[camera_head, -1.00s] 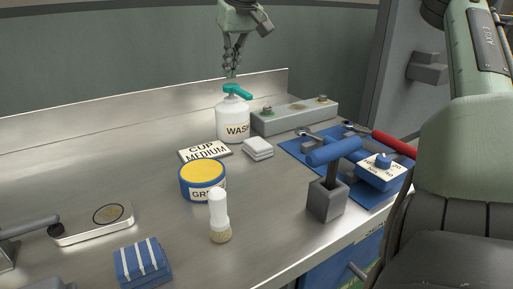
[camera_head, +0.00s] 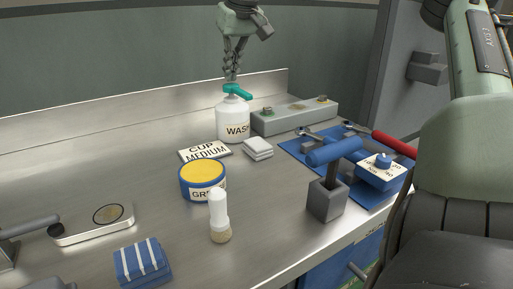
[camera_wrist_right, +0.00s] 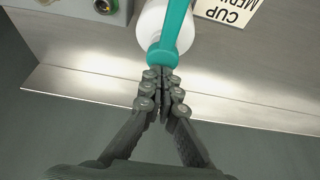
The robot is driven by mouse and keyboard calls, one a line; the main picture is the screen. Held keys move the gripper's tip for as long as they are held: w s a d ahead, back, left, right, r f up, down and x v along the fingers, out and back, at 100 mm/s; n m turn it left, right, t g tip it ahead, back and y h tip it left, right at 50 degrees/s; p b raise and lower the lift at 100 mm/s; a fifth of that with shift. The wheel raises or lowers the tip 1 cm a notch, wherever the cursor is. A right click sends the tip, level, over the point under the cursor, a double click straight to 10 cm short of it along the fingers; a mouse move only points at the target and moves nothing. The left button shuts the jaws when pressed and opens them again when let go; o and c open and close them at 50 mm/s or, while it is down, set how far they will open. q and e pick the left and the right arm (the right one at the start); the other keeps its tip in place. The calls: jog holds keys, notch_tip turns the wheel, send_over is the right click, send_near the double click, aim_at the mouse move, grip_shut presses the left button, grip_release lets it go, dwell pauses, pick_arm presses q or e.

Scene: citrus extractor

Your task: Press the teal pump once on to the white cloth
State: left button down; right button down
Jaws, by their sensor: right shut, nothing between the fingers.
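The teal pump (camera_head: 236,91) tops a white bottle (camera_head: 233,122) labelled "WAS…", upright on the steel counter near the back wall. Its nozzle points right and toward the front. The folded white cloth (camera_head: 257,148) lies on the counter just right of and in front of the bottle. My right gripper (camera_head: 232,79) is shut and empty, pointing down at the pump head, with its fingertips at the pump's top. In the right wrist view the shut fingertips (camera_wrist_right: 164,71) overlap the teal pump (camera_wrist_right: 170,40); whether they touch it I cannot tell. My left gripper is not in view.
A grey box (camera_head: 294,116) with buttons stands right of the bottle. A "CUP MEDIUM" card (camera_head: 205,151), a blue tin (camera_head: 203,181) with yellow top and a white-topped shaker (camera_head: 219,215) stand nearer. A blue-handled tool (camera_head: 327,198) stands right.

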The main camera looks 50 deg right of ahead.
jog(key=shift+f, duration=1.25)
jog(key=shift+r, duration=1.55)
notch_tip(320, 180, up, 6)
dwell(0.3)
